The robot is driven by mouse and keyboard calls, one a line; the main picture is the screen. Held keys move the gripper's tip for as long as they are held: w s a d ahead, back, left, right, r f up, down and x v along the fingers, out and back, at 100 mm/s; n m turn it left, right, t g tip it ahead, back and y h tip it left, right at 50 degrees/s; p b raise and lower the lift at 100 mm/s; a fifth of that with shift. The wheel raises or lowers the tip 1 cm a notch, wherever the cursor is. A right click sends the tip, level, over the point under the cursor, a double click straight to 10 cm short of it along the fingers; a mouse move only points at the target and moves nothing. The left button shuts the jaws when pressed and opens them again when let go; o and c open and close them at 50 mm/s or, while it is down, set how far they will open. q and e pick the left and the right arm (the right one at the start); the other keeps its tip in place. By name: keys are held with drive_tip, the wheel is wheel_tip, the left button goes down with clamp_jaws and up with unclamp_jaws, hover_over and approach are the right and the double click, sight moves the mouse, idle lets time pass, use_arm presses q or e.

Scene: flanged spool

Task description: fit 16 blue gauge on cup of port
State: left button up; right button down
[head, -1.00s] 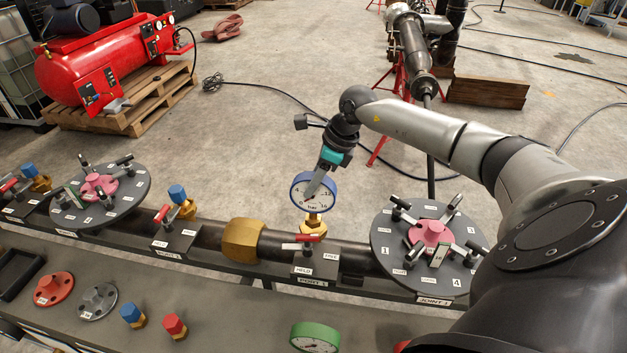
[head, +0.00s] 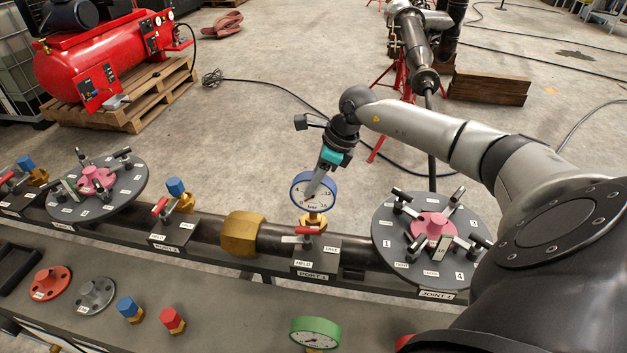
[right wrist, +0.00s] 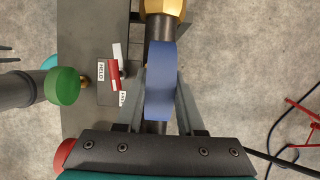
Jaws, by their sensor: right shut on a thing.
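The blue gauge (head: 314,191), with a white dial reading up to 16 bar, is upright over the port 1 block (head: 316,257) in the head view. My right gripper (head: 316,186) is shut on it from above and behind. In the right wrist view the blue gauge (right wrist: 161,80) shows edge-on between the two fingers. Brass (head: 313,220) shows just below the dial, beside the red handle (head: 307,230) of port 1. I cannot tell whether the gauge's stem sits in the cup or is just above it. My left gripper is not in view.
A green gauge (head: 316,334) stands on the near bench. Red and blue capped fittings (head: 172,320) are to its left. A round joint 1 plate (head: 398,262) with several clamps is right of port 1. The dark pipe with a brass collar (head: 241,233) runs left.

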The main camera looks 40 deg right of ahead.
drive_tip(key=shift+c, duration=2.2)
unclamp_jaws()
drive_tip(key=shift+r, duration=0.1)
drive_tip(key=v, duration=1.5)
drive_tip(key=shift+r, duration=0.1)
